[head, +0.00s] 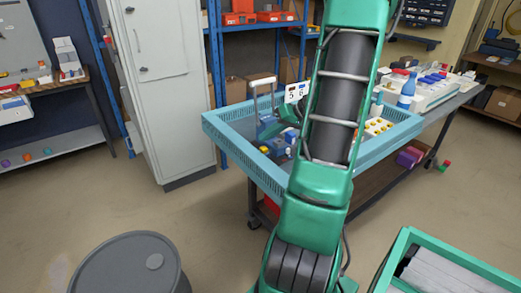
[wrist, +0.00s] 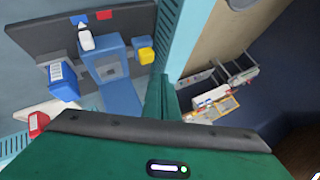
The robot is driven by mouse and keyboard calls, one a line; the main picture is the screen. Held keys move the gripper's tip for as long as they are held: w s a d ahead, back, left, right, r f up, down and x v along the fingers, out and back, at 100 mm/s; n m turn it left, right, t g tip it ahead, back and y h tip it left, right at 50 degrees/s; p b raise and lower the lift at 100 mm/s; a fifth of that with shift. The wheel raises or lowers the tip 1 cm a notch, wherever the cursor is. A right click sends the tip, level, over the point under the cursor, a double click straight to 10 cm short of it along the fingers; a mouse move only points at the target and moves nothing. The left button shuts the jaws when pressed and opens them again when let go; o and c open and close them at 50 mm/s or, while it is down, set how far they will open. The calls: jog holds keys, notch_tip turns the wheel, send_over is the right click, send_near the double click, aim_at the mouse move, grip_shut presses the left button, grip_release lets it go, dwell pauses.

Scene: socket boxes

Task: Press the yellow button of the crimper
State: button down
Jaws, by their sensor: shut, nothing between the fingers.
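The crimper is a blue machine (wrist: 112,68) in the wrist view, with a yellow button (wrist: 146,55) on a small block at its right side. In the head view the blue crimper (head: 267,125) stands inside the teal-walled tray, and a yellow spot (head: 264,149) shows at its lower front. My gripper (wrist: 160,82) is shut and empty; its green fingers point up the picture, just below the yellow button. I cannot tell whether they touch it. In the head view my arm hides most of the gripper.
The tray's blue wall (head: 245,163) surrounds the crimper. Blue and white parts (wrist: 64,80) lie left of it in the wrist view. A grey cabinet (head: 165,85) stands behind left, a dark barrel (head: 130,268) at front left. Open floor lies between.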

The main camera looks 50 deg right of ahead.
aim_at(267, 149)
jog(key=shift+f, duration=0.6)
jog(key=shift+f, duration=0.15)
dwell(1.6)
jog(key=shift+s+f, duration=0.1)
jog(key=shift+f, duration=0.15)
jog(key=shift+f, duration=0.5)
dwell(0.9)
dwell(0.3)
jog(key=shift+r, duration=0.95)
jog(key=shift+r, duration=0.1)
jog(key=shift+r, duration=2.45)
